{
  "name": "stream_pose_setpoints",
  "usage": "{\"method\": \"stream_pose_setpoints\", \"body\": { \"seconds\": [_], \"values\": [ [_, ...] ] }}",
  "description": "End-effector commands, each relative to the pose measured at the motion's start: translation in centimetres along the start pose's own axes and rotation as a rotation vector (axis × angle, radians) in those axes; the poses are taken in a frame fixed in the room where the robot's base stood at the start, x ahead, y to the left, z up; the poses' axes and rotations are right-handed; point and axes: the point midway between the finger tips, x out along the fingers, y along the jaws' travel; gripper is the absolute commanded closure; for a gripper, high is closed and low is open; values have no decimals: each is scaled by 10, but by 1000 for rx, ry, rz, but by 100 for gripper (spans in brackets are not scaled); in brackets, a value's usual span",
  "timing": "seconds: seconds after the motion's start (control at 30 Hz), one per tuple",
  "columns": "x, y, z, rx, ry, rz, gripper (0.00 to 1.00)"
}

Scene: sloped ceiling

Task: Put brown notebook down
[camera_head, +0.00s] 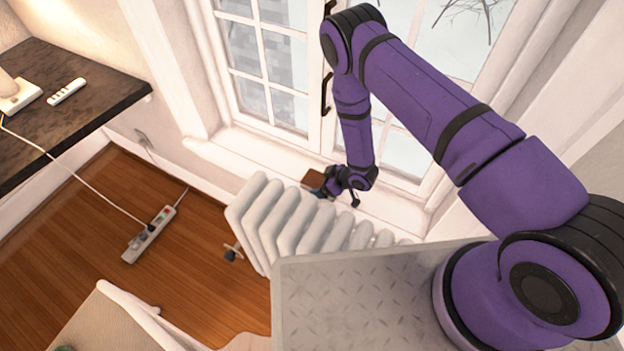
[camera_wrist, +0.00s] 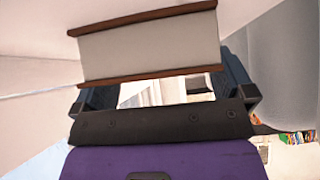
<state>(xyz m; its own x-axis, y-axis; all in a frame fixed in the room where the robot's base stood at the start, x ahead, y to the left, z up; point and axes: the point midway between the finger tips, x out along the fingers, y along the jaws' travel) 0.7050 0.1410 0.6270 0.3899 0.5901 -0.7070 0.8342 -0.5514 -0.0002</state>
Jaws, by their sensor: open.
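The brown notebook (camera_head: 313,179) lies on the white windowsill (camera_head: 268,160), just behind the radiator. In the wrist view the notebook (camera_wrist: 150,45) shows its pale page block between two brown cover edges, close in front of my gripper. My gripper (camera_head: 332,187) is at the notebook's near side, low over the sill. In the wrist view my gripper (camera_wrist: 162,88) is open, with one dark finger toward each side of the notebook. The notebook hides part of the fingers, and I cannot tell whether they touch it.
A white ribbed radiator (camera_head: 290,215) stands below the sill. The window (camera_head: 270,60) is close behind my arm. A dark desk (camera_head: 70,110) with a white remote (camera_head: 67,91) is at the left. A power strip (camera_head: 148,235) and cable lie on the wooden floor.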

Motion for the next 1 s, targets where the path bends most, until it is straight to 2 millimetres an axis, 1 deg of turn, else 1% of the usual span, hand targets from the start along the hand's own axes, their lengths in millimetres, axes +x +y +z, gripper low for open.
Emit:
{"method": "stream_pose_setpoints", "body": {
  "seconds": [0.1,0.3,0.33,0.37,0.4,0.47,0.5,0.53,0.57,0.6,0.83,1.0],
  "values": [
    [0,0,4,0,-1,1,0],
    [0,0,4,0,0,1,0],
    [0,0,4,0,0,1,5],
    [0,0,4,0,0,1,12],
    [0,0,4,0,0,1,21],
    [0,0,4,0,0,1,34],
    [0,0,4,0,0,1,44],
    [0,0,4,0,0,1,51],
    [0,0,4,0,0,1,52],
    [0,0,3,0,0,1,56],
    [-1,0,2,0,1,1,56],
    [-7,0,-4,1,1,2,56]
  ]
}}
